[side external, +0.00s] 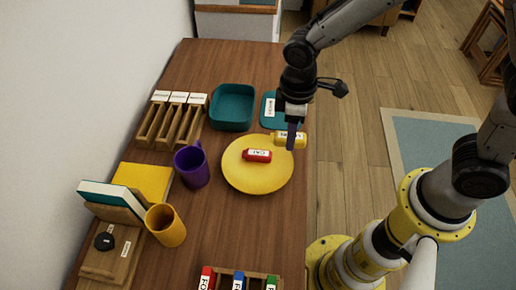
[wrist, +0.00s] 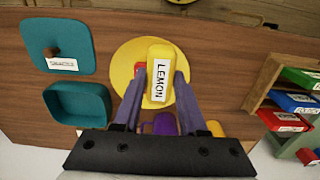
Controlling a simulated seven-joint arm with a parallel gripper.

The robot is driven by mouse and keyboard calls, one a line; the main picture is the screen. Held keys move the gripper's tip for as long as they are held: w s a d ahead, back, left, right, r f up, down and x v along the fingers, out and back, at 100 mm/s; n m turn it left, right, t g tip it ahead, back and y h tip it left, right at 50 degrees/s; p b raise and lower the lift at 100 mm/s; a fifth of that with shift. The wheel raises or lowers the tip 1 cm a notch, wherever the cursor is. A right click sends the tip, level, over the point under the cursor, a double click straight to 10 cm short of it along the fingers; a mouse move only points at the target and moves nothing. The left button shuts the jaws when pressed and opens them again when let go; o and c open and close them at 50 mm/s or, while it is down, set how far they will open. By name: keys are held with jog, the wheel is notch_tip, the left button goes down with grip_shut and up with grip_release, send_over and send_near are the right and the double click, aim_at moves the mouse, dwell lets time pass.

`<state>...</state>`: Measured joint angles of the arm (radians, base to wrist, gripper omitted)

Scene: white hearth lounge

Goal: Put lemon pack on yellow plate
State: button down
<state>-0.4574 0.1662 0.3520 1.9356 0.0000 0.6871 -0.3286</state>
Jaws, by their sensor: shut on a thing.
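The lemon pack (side external: 293,140) is yellow with a white label; LEMON reads clearly on it in the wrist view (wrist: 159,70). My gripper (side external: 291,140) is shut on it, with one finger on each side in the wrist view (wrist: 158,82). The pack is held above the far right edge of the yellow plate (side external: 260,184); the exact height is hard to tell. The plate also shows behind the pack in the wrist view (wrist: 124,72). A red pack (side external: 257,156) with a white label lies on the plate; in the wrist view the lemon pack mostly hides it.
A teal box (side external: 232,106) and its lid (side external: 268,108) lie beyond the plate. A purple mug (side external: 191,168) stands left of it, a yellow cup (side external: 165,225) nearer. A rack (wrist: 262,82) holds several coloured packs. The plate's near half is clear.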

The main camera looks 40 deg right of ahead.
send_over(258, 157)
notch_tip(258, 157, down, 7)
jog(key=shift+s+f, duration=0.1)
jog(key=shift+f, duration=1.6)
jog(key=shift+f, duration=0.2)
jog(key=shift+c, duration=2.3)
grip_release()
jog(key=shift+r, duration=0.15)
